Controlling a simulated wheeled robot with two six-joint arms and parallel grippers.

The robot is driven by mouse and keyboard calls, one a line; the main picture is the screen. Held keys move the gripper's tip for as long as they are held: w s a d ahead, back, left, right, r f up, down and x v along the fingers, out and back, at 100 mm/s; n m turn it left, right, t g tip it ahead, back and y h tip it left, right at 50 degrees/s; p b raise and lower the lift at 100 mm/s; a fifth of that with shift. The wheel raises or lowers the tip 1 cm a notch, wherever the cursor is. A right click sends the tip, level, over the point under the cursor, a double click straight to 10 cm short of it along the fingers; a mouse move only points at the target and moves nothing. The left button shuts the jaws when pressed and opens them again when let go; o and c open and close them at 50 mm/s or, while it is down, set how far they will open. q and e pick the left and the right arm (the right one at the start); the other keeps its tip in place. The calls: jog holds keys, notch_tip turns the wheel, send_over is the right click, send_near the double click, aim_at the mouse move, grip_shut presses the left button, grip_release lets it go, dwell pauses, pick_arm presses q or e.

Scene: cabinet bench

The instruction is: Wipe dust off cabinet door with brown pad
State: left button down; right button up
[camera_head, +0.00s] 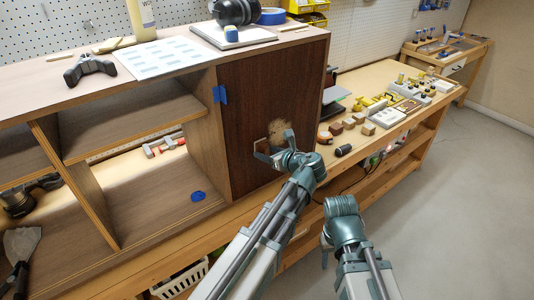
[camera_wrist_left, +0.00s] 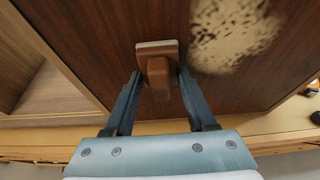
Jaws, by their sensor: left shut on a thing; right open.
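The dark brown cabinet door (camera_head: 258,90) is at the right end of the wooden cabinet. A pale dust patch (camera_head: 280,130) lies on its lower right part. It also shows at the upper right in the left wrist view (camera_wrist_left: 235,32). My left gripper (camera_head: 275,150) is at the door, just left of and below the dust. It is shut on the brown pad (camera_wrist_left: 158,72), which has a pale flat face toward the door. Whether the pad touches the door is hard to tell.
Blue tape (camera_head: 220,94) is on the cabinet edge left of the door. Several blocks (camera_head: 350,123) and a dark cylinder (camera_head: 343,150) lie on the wooden bench (camera_head: 395,70) to the right. Open shelves (camera_head: 130,125) are left of the door.

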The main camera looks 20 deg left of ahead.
pick_arm(q)
jog(key=shift+w+d, duration=0.8)
jog(key=shift+w, duration=0.15)
jog(key=shift+w+d, duration=0.7)
jog(key=shift+w, duration=0.35)
jog(key=shift+w, duration=0.1)
jog(key=shift+w+d, duration=0.8)
jog(key=shift+w, duration=0.1)
jog(key=shift+w+d, duration=0.7)
jog(key=shift+w, duration=0.3)
jog(key=shift+w+d, duration=0.85)
jog(key=shift+w, duration=0.1)
